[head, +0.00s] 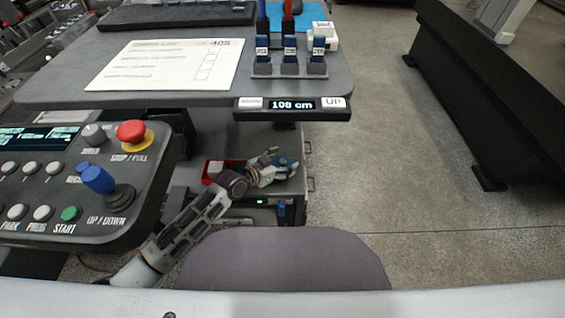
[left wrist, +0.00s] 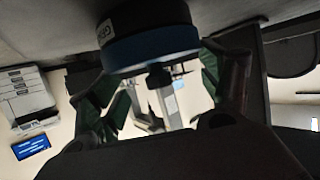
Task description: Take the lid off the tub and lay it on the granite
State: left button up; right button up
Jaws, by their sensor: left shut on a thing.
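The tub (left wrist: 150,18) is a dark round body with a white label in the left wrist view, where it appears upside down. Its blue lid (left wrist: 150,48) sits against the body with no gap that I can see; a dark knob (left wrist: 158,77) sticks out from the lid. My left gripper (head: 279,162) is at the low cabinet beyond the desk edge, shut on the lid. Its green-padded fingers (left wrist: 160,88) stand on both sides of the lid and knob. In the head view the lid (head: 286,161) is small and partly covered by the fingers. My right gripper is out of view. I cannot make out the granite for certain.
A red bin (head: 211,171) stands beside my left wrist on the low cabinet (head: 296,186). The desk (head: 180,98) overhangs behind, with a paper sheet (head: 165,64) and a block rack (head: 289,69). A control panel (head: 60,190) is at left. Open floor (head: 400,190) lies to the right.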

aim_at(282, 161)
pick_arm(q)
jog(key=shift+r, duration=0.55)
notch_tip(282, 161, up, 8)
jog(key=shift+r+p, duration=0.15)
jog(key=shift+p, duration=0.85)
jog(key=shift+r, duration=0.25)
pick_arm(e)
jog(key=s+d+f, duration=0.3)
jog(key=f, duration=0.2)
pick_arm(q)
jog(key=shift+w, duration=0.1)
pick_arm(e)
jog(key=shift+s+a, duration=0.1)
